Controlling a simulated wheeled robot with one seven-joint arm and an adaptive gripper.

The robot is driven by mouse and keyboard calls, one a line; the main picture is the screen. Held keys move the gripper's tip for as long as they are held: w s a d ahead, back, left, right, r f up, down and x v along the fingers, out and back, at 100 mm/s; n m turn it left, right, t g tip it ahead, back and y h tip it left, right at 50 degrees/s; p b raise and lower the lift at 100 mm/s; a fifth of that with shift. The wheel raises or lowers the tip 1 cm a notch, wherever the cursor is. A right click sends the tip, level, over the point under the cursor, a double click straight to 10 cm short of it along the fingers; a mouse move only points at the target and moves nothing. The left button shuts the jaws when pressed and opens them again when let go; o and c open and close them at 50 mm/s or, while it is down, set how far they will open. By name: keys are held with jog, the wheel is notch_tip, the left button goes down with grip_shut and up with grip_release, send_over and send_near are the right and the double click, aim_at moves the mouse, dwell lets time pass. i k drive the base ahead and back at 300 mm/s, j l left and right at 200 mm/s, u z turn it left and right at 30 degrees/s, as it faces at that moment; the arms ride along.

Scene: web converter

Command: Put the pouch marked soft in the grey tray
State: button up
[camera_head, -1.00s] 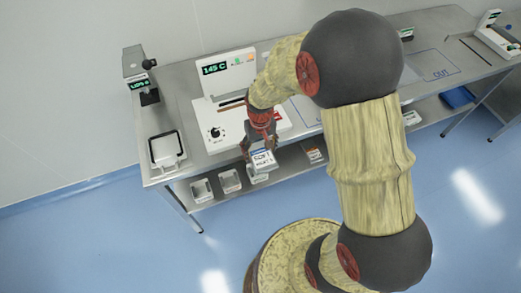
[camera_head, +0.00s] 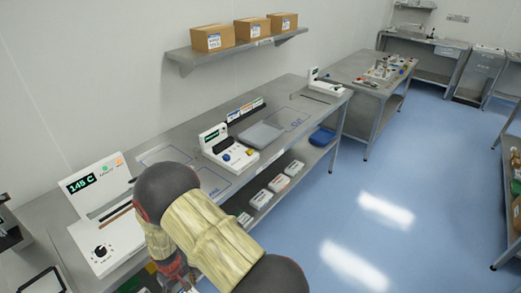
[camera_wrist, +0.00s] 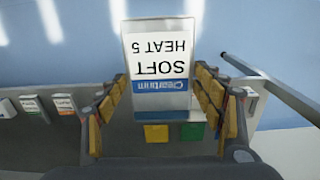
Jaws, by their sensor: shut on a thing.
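The pouch marked SOFT, HEAT 5 (camera_wrist: 160,62) is white with a blue band. In the wrist view it hangs upside down in the picture between the yellow-padded fingers of my gripper (camera_wrist: 158,95), which is shut on it. In the head view my gripper (camera_head: 178,278) is low at the picture's bottom edge, in front of the bench, and the pouch cannot be made out there. A grey tray (camera_head: 262,134) lies on the bench top beside the OUT marking, well to the right of my gripper and apart from it.
A white heater reading 145 C (camera_head: 98,215) stands at the left of the bench. A second white device (camera_head: 228,150) stands between it and the tray. A blue bin (camera_head: 322,137) and several white packs lie on the lower shelf. Boxes (camera_head: 213,38) sit on a wall shelf.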

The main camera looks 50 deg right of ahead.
aim_at(262, 136)
jog(key=l+z, duration=0.1)
jog(key=l, duration=0.4)
jog(key=i+l+z, duration=0.1)
jog(key=l, duration=0.4)
jog(key=i+l, duration=0.1)
jog(key=l, duration=0.35)
jog(key=i+l+z, duration=0.15)
jog(key=l, duration=0.35)
jog(key=k, duration=0.05)
